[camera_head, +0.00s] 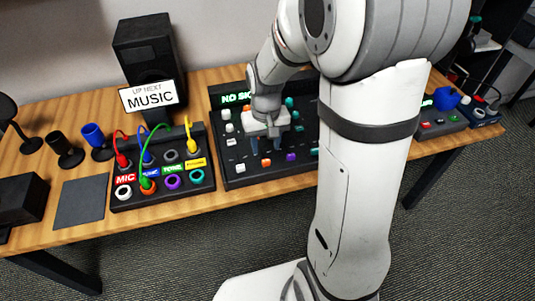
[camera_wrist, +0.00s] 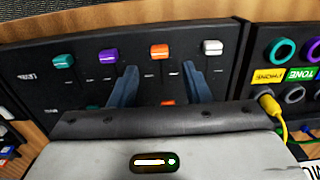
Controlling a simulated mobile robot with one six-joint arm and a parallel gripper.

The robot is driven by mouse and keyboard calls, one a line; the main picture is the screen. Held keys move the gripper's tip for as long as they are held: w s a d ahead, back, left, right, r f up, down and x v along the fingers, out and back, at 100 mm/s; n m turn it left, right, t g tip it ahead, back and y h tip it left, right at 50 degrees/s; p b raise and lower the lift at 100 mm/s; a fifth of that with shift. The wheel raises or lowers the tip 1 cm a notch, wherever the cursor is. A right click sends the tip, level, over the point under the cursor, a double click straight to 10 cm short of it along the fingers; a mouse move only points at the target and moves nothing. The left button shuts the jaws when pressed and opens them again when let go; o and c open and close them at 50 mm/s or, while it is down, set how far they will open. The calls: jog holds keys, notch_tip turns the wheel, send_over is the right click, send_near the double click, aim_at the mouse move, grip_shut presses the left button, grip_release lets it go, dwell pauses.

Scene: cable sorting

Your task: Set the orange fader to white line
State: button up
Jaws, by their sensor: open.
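The mixer panel (camera_head: 228,183) lies on the table with a row of coloured fader caps near its front edge. The orange fader cap (camera_wrist: 159,51) sits between a purple cap (camera_wrist: 107,55) and a white cap (camera_wrist: 212,47). In the head view the orange cap (camera_head: 265,162) is just by my fingers. My gripper (camera_wrist: 160,73) is open and empty, its two blue fingers over the panel. The orange cap lies just beyond the fingertips, between their lines; I see no contact. Another orange piece (camera_wrist: 168,102) shows between the fingers. I cannot make out a white line.
A teal cap (camera_wrist: 63,61) ends the row. A patch box (camera_head: 205,183) with coloured cables stands left of the panel; its yellow plug (camera_wrist: 268,102) is close to my gripper in the wrist view. A speaker (camera_head: 145,50) with a MUSIC sign (camera_head: 150,96) stands behind.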

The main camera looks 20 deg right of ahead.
aim_at(266, 160)
notch_tip(266, 160, down, 6)
dwell(0.4)
jog(key=shift+c, duration=0.3)
grip_shut()
